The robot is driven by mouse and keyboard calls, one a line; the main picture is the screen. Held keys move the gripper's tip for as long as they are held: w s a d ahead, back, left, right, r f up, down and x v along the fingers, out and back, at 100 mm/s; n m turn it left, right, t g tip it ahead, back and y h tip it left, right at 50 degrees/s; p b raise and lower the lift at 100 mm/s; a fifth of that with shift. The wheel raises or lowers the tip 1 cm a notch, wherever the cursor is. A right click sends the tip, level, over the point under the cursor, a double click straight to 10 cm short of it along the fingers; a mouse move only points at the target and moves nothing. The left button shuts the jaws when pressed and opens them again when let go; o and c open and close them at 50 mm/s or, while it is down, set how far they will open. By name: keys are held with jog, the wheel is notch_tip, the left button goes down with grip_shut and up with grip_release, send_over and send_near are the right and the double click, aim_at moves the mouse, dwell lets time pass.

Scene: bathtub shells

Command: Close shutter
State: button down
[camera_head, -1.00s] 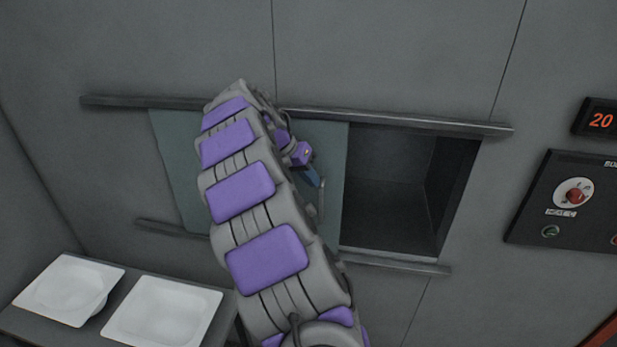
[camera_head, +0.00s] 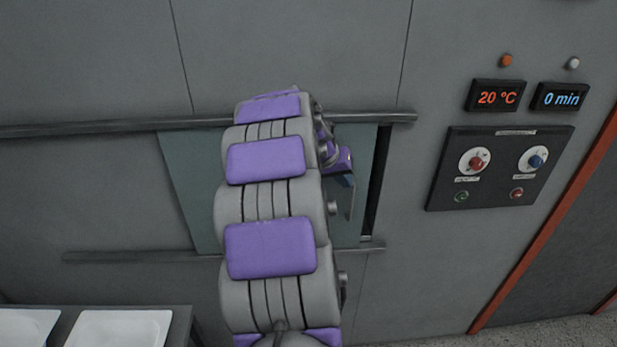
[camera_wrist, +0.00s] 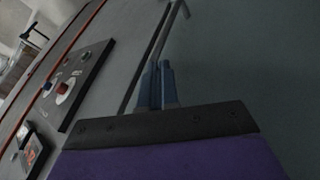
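The shutter (camera_head: 187,185) is a flat grey-green panel between two horizontal rails in the wall. It covers most of the opening, and a narrow dark gap (camera_head: 377,180) shows at its right edge. My arm hides the middle of the shutter. The shutter's bar handle (camera_head: 350,198) is near its right side, and it also shows in the wrist view (camera_wrist: 164,35). My gripper (camera_wrist: 158,72) has two blue fingers close together at the handle. The bar runs down between them, and they look shut on it.
The upper rail (camera_head: 90,127) and lower rail (camera_head: 130,257) run along the wall. A black control panel (camera_head: 499,168) with knobs is to the right, below two displays (camera_head: 495,97). White basins (camera_head: 120,328) stand on a ledge at lower left.

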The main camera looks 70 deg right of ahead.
jog(key=s+d, duration=0.2)
jog(key=s, duration=0.4)
jog(key=shift+s+d, duration=0.4)
jog(key=shift+r, duration=0.1)
